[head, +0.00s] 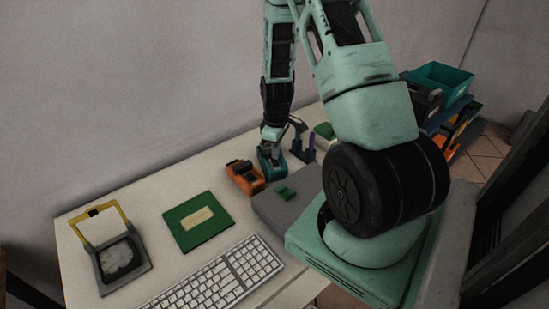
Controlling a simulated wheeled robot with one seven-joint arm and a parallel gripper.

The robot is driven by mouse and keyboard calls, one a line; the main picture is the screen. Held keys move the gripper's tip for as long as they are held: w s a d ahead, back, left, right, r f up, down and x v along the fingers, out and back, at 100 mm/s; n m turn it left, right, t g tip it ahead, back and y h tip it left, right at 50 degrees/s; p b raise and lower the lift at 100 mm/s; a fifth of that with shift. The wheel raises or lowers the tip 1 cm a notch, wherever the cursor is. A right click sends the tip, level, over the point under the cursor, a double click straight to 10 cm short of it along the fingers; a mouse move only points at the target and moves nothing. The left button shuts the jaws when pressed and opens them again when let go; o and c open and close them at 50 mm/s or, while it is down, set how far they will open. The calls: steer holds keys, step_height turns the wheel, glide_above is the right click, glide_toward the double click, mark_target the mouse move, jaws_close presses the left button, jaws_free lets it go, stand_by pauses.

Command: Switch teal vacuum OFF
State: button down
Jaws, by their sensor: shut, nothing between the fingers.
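A small teal device (268,164), which looks like the teal vacuum, stands on the table near the wall, just left of the middle of the table's far part. My gripper (272,149) is shut and points down right at the top of the teal device. I cannot tell whether its fingertips touch the device or hang just above it. The gripper hides part of the device's top, and its switch cannot be made out.
An orange device (243,177) stands close left of the teal one. A grey block (275,207) with green pieces is in front, a purple stand (310,150) to the right. A green board (184,235), keyboard (215,283) and yellow-framed grey box (137,280) lie left. Stacked bins (440,80) stand back right.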

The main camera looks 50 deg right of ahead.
mark_target(276, 163)
step_height(276, 163, up, 4)
steer(key=p, duration=0.3)
steer(key=shift+r, duration=0.2)
stand_by(0.5)
steer(key=w+a+r+n+y+b, duration=0.1)
steer(key=a+r, duration=0.4)
steer(key=a, duration=0.7)
steer(key=w+a+r+n, duration=0.1)
steer(key=a+r, duration=0.4)
steer(key=a, duration=0.7)
steer(key=s+a+r+n, duration=0.1)
steer(key=s+a+r, duration=0.3)
steer(key=s+a, duration=0.4)
steer(key=s+a+r+n, duration=0.1)
steer(key=s+a+r, duration=0.2)
steer(key=s+a, duration=0.5)
steer(key=s+b, duration=0.1)
steer(key=s, duration=0.2)
steer(key=shift+a+r, duration=0.35)
steer(key=shift+r, duration=0.05)
